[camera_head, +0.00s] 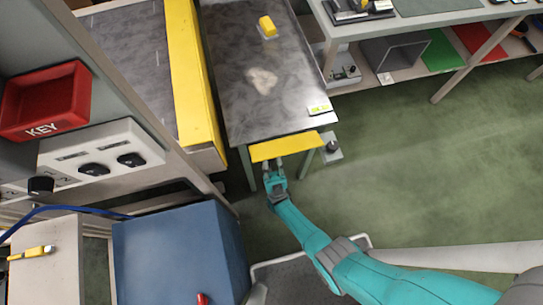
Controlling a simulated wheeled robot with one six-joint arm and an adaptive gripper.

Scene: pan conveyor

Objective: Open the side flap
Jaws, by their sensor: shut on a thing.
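The side flap (294,146) is a yellow strip at the near end of the dark-topped conveyor table (285,100). It juts out beyond the end of the table top, tilted a little in the picture. My teal gripper (273,165) is at the near edge of the flap, left of its middle, and is shut on it. The fingertips are small in the view and partly hidden at the flap's edge.
A long yellow guard (190,75) runs left of the table. A blue cabinet (180,255) stands at lower left, near my arm. A shelf bench (440,22) stands at upper right. The green floor (440,160) at right is free.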

